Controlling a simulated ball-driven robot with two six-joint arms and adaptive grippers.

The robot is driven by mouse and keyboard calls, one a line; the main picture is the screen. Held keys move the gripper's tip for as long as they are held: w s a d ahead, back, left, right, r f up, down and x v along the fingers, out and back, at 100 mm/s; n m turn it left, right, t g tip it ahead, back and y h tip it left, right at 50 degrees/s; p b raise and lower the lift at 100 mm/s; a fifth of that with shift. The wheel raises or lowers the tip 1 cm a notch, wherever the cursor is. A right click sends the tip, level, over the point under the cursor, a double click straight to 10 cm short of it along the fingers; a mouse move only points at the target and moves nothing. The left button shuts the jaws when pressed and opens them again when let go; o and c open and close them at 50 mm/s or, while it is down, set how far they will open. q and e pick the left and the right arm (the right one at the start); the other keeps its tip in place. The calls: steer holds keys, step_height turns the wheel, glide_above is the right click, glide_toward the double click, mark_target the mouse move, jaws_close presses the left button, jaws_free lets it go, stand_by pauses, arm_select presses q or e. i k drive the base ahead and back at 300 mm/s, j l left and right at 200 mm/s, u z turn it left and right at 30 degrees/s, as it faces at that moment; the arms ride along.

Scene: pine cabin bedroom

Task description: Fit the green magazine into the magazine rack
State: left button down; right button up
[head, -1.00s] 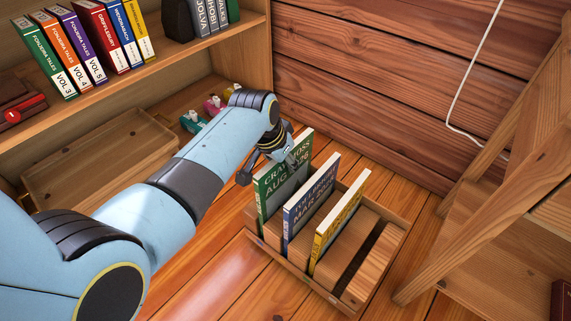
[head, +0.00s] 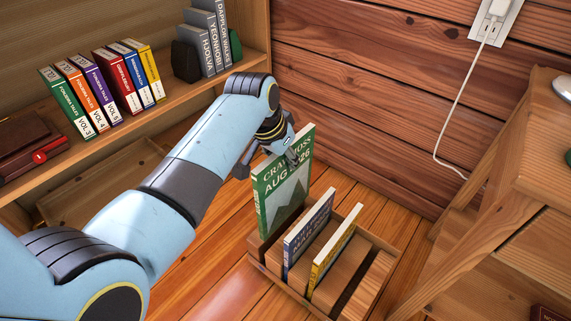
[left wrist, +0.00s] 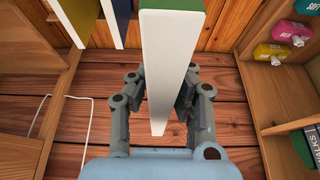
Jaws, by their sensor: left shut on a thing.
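The green magazine (head: 284,198) stands upright over the left-most slot of the wooden magazine rack (head: 376,238). My left gripper (head: 294,156) is shut on its upper far edge. The magazine stands clearly higher than its neighbours; I cannot tell whether its lower edge is still inside the slot. In the left wrist view the magazine's pale edge (left wrist: 166,60) runs between the two fingers (left wrist: 187,100). A blue magazine (head: 309,232) and a yellow magazine (head: 333,256) stand in the rack's middle slots. The right-most slot is empty. My right gripper is not in view.
A bookshelf (head: 190,88) with several coloured books stands on the left, above a low wooden bin (head: 100,185). The plank wall (head: 370,110) with a white cable (head: 452,110) is behind. A wooden desk (head: 510,170) stands on the right. Bare floor surrounds the rack.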

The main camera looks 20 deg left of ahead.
mark_target(349, 289)
steer(key=k+j, duration=0.25)
steer(key=j, duration=0.15)
steer(key=k+j, duration=0.25)
steer(key=j, duration=0.15)
steer(key=k+j+z, duration=0.15)
steer(key=z, duration=0.3)
steer(key=k+j+z, duration=0.15)
steer(key=z, duration=0.3)
steer(key=k+j+z, duration=0.15)
steer(key=z, duration=0.3)
steer(key=i+z, duration=0.35)
steer(key=i+l, duration=0.05)
steer(key=i, duration=0.05)
